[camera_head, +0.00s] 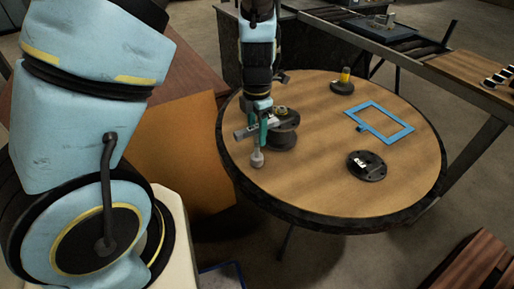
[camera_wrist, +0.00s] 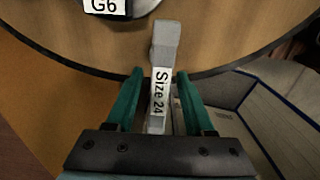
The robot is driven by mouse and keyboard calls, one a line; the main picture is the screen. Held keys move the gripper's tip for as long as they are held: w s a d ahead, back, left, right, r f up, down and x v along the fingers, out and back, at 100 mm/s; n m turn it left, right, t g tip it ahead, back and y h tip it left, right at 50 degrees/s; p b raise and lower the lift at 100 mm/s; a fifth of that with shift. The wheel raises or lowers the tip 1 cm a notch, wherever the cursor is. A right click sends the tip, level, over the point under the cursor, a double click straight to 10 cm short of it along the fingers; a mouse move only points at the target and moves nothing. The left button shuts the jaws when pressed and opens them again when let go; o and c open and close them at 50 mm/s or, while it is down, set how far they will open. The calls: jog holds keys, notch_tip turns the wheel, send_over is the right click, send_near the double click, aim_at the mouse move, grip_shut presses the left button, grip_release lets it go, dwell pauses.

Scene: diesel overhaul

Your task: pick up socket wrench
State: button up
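The socket wrench (camera_wrist: 159,88) is a grey bar with a white label reading "Size 24" in the wrist view. It lies lengthwise between the two teal fingers of my gripper (camera_wrist: 160,74), with a narrow gap showing on both sides. In the head view my gripper (camera_head: 265,133) points down at the left side of the round table (camera_head: 322,196). A grey piece of the wrench (camera_head: 242,133) sticks out to the left of the fingers there, and a rounded grey end (camera_head: 257,159) shows below them. The fingers hide the middle of the wrench.
A dark round part (camera_head: 285,138) stands just behind my gripper. A black disc (camera_head: 367,166) with a white label, a blue frame (camera_head: 386,124) and a yellow-topped part (camera_head: 344,80) are on the table. The table's middle is clear. A box (camera_wrist: 285,115) is below the edge.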

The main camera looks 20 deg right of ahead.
grip_shut()
dwell(1.2)
